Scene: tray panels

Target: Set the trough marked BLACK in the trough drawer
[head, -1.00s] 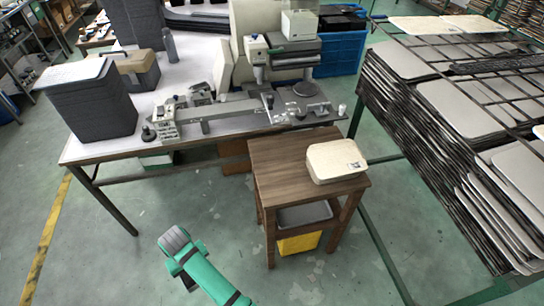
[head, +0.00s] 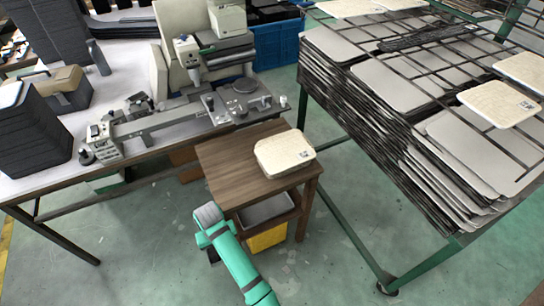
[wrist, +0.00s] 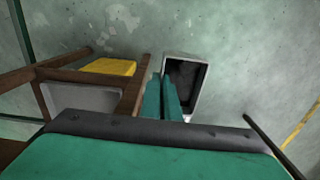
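A grey open trough (wrist: 201,88) with a dark inside shows in the wrist view. My gripper (wrist: 164,78) has its two green fingers closed at the trough's left wall, one on each side, and holds it. No BLACK marking is readable. A grey tray (head: 270,209) sits under the top of a wooden stand, above a yellow box (head: 267,239); I cannot tell if it is the trough drawer. The trough is to the right of the stand's wooden leg in the wrist view. In the head view my arm hides the gripper and most of what it holds.
A cream box (head: 284,150) lies on the wooden stand (head: 226,166). A workbench (head: 108,195) with a machine stands behind and left. A rack of stacked grey sheets (head: 383,107) stands at the right. Green floor is open in front.

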